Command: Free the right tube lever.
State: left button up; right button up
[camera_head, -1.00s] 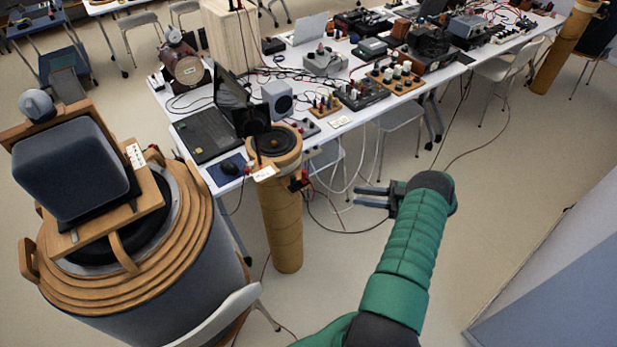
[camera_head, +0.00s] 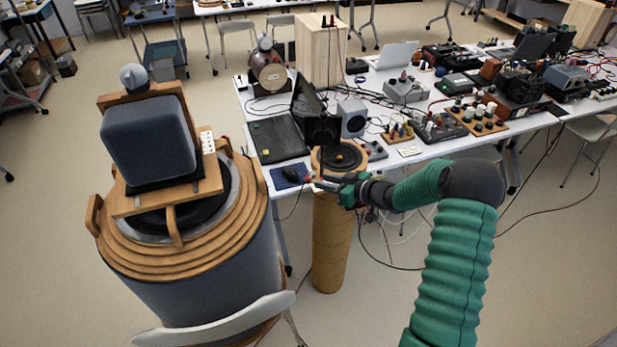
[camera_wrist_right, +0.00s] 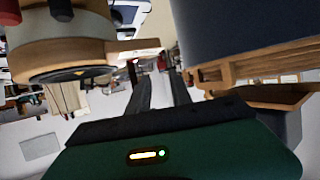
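The brown tube (camera_head: 331,250) stands upright at the table's front edge, with a wooden ring and a black speaker cone (camera_head: 338,157) on top. My right gripper (camera_head: 318,183) reaches in from the right, just in front of the tube's top, fingers pointing left. In the right wrist view its two dark fingers (camera_wrist_right: 161,88) are apart, with nothing clearly held between them. A small red part (camera_wrist_right: 162,62) shows beyond the fingertips, and the wooden ring (camera_wrist_right: 70,62) is beside them. I cannot make out the lever for certain; the gripper may cover it. My left gripper is not in view.
A large drum (camera_head: 220,285) with a grey speaker box (camera_head: 150,140) stands left of the tube. A white chair (camera_head: 215,322) is in front of it. The table (camera_head: 410,153) behind holds a laptop (camera_head: 278,138) and several devices. Cables hang near the tube.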

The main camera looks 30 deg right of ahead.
aim_at(308, 178)
jog(key=x, duration=0.8)
jog(key=shift+a+r+p, duration=0.2)
jog(key=shift+a+p, duration=0.15)
jog(key=shift+a, duration=0.05)
jog(key=shift+d, duration=0.2)
jog(key=shift+c, duration=1.1)
grip_shut()
